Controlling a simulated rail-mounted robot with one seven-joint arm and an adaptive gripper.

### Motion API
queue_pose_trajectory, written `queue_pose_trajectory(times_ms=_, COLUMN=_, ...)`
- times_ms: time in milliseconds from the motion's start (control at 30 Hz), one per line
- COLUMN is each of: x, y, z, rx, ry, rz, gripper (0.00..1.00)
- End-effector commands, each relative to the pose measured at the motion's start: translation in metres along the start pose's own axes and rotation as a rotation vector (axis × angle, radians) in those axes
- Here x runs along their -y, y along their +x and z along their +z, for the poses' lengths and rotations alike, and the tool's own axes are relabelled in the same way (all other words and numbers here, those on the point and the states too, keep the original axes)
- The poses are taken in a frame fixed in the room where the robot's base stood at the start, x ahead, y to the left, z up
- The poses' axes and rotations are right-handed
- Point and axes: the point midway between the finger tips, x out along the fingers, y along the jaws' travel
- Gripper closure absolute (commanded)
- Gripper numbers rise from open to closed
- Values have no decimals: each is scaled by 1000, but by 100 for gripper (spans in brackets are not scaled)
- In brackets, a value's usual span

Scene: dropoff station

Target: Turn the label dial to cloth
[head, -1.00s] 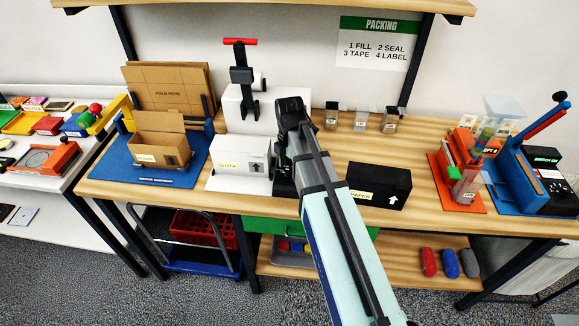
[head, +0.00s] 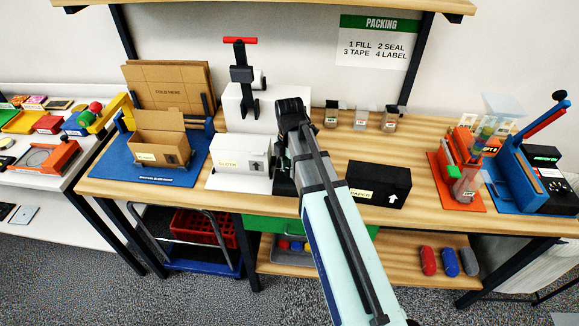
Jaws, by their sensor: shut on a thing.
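My gripper (head: 291,112) is in the middle of the bench in the head view, at the end of my arm, which reaches in from the front. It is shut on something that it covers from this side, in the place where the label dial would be. The dial's face and pointer are hidden, so its setting cannot be read. A small part of a dark device (head: 284,185) shows under the gripper. A white box (head: 240,157) with a cloth label and an up arrow is just to the left.
A black box (head: 378,187) labelled paper lies to the right of my arm. A white press with a red handle (head: 240,41) stands behind at the left. An open carton (head: 160,148) sits on a blue mat. Orange and blue stations stand at the right.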

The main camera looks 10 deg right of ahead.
Motion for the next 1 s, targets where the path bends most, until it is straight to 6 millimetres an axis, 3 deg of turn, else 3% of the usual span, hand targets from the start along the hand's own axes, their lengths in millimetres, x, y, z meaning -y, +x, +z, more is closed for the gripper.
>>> queue_pose_trajectory(times_ms=367, x=1, y=0, z=0, rx=-1, ry=222, rz=-3, gripper=100)
queue_pose_trajectory(times_ms=1000, x=1, y=1, z=0, rx=0, ry=827, rz=-4, gripper=100)
